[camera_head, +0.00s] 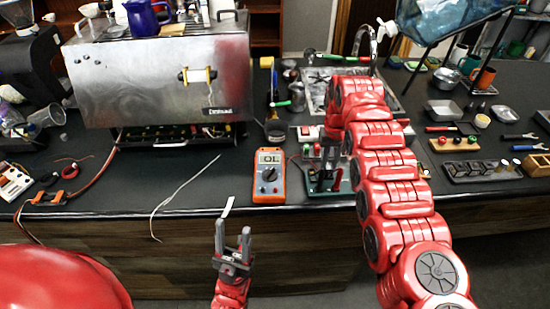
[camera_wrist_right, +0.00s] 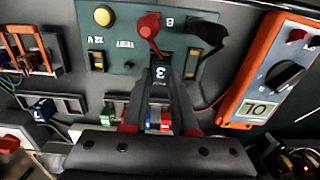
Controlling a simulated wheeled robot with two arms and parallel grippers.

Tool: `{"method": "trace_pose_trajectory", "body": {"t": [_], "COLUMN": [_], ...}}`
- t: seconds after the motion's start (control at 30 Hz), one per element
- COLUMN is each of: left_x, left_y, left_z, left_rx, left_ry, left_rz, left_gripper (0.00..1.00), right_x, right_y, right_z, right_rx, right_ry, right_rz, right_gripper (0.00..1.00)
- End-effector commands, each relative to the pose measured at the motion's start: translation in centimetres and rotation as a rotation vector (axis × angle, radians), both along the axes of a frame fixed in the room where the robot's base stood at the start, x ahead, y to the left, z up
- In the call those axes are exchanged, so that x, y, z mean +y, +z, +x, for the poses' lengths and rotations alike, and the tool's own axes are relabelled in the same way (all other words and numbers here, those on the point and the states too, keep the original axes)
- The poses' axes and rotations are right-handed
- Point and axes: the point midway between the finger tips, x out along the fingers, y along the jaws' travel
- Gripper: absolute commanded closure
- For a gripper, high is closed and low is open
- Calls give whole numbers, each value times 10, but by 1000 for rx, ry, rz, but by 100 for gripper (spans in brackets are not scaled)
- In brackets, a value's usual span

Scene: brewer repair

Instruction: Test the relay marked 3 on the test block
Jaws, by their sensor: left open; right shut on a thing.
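My right gripper (camera_wrist_right: 160,100) is shut on the dark relay marked 3 (camera_wrist_right: 160,73), whose white number faces the right wrist camera. Red (camera_wrist_right: 149,25) and black (camera_wrist_right: 208,32) probes stand on the block above the relay in that view. In the head view the right gripper (camera_head: 326,165) hides much of the test block (camera_head: 346,187). The orange multimeter (camera_head: 269,175) beside it reads OL. My left gripper (camera_head: 233,236) is open and empty before the counter's front edge.
The steel brewer (camera_head: 150,85) stands at the back left, its lower front open. A pale strip (camera_head: 228,206) and a white cable (camera_head: 182,187) lie on the counter. A dark socket tray (camera_head: 482,171) and tools lie at the right.

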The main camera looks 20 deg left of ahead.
Motion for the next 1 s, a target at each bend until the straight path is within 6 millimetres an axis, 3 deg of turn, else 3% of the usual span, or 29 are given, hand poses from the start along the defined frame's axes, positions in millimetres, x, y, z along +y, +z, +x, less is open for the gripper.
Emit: {"method": "trace_pose_trajectory", "body": {"t": [0.67,1.0], "left_x": [0,0], "left_y": [1,4], "left_z": [0,0], "left_rx": [0,0], "left_ry": [0,0], "left_rz": [0,0], "left_gripper": [50,50], "right_x": [0,0], "right_y": [2,22], "right_z": [0,0], "right_rx": [-1,-1], "right_ry": [0,0], "right_rz": [0,0], "right_gripper": [100,100]}}
